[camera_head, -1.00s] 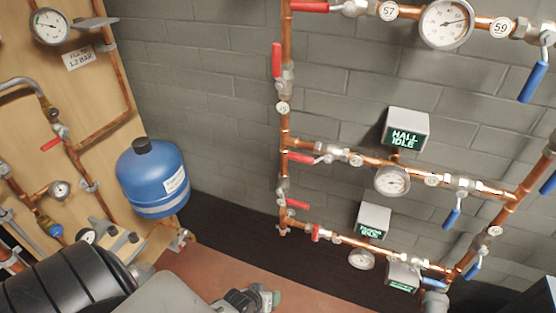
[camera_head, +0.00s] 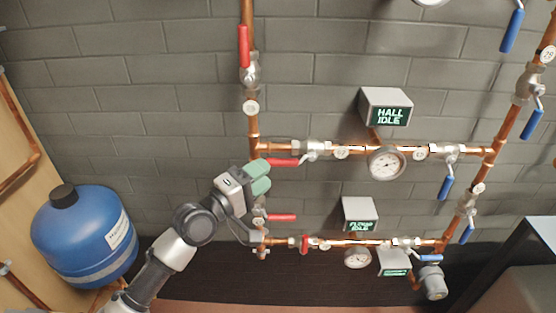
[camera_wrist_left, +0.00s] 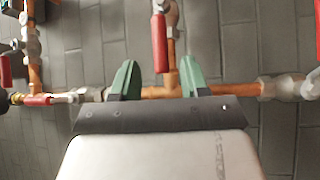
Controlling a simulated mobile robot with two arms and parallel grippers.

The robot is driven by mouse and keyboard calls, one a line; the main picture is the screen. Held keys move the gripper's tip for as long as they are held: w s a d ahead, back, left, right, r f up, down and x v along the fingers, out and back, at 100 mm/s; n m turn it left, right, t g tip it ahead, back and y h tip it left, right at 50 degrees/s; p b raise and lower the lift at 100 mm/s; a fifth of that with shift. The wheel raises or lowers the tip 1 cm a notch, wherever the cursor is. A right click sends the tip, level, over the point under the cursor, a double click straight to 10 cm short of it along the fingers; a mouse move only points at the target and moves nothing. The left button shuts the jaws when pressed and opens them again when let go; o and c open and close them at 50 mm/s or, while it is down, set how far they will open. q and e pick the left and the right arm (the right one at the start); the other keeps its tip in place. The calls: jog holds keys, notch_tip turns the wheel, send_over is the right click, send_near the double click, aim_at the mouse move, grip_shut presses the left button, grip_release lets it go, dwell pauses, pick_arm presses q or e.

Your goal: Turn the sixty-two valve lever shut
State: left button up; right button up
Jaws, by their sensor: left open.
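Several red and blue valve levers sit on the copper pipes. The small round tags are too blurred to read, so I cannot tell which valve is sixty-two. My left gripper (camera_head: 260,177), with green fingertips, is open and empty. It is beside the left riser, just below and left of the hall branch's red lever (camera_head: 283,161), which lies along its pipe. In the left wrist view a red lever (camera_wrist_left: 160,42) shows between the open fingers (camera_wrist_left: 158,78), beyond the tips. My right gripper is not in view.
Other red levers are above (camera_head: 243,46) and below (camera_head: 282,217). The hall display box (camera_head: 386,107) reads "HALL IDLE" above a gauge (camera_head: 387,163). A blue tank (camera_head: 84,235) stands left. A dark box (camera_head: 520,262) is at lower right.

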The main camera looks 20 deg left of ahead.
aim_at(280, 162)
pick_arm(q)
jog(key=x, duration=0.6)
jog(key=shift+w, duration=0.15)
jog(key=shift+a, duration=0.1)
grip_shut()
